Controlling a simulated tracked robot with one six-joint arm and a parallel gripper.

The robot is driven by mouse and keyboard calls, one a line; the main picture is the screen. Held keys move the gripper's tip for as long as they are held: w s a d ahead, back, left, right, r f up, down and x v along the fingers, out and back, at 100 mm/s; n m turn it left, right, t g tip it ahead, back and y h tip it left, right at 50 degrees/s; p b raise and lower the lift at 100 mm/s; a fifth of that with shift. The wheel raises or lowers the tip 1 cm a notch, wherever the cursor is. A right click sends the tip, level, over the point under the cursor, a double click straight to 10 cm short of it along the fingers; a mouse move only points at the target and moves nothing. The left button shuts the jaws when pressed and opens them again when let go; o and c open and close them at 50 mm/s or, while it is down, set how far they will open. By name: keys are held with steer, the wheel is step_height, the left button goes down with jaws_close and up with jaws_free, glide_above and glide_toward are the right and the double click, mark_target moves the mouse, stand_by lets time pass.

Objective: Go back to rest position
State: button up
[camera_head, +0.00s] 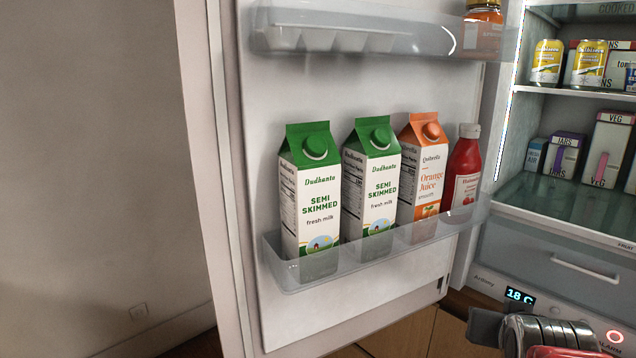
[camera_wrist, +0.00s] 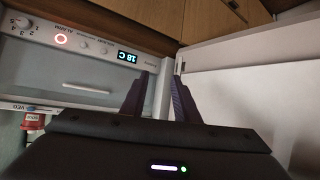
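My gripper (camera_wrist: 160,88) shows in the wrist view with its two dark fingers apart and nothing held between them. It faces the lower part of the open fridge, near the edge beside the lit display (camera_wrist: 128,57). In the head view my arm's end shows at the bottom right corner, in front of the fridge's control panel (camera_head: 520,297). The fingertips are not clear there. The fridge door (camera_head: 390,95) stands wide open.
The door shelf (camera_head: 350,268) holds two green milk cartons (camera_head: 375,185), an orange juice carton (camera_head: 424,170) and a red bottle (camera_head: 463,170). Cans and boxes stand on the fridge shelves (camera_head: 560,205) at the right. A bare wall (camera_head: 95,150) is at the left.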

steer(key=s+a+f+n+g+y, duration=0.2)
steer(key=s+a, duration=0.4)
steer(key=a, duration=0.2)
steer(key=s+a+f+n+g+y, duration=0.2)
steer(key=s+a, duration=0.4)
steer(key=a, duration=0.3)
steer(key=shift+s+a+f+n, duration=0.25)
steer(key=shift+s+a+n, duration=0.05)
steer(key=shift+s, duration=0.1)
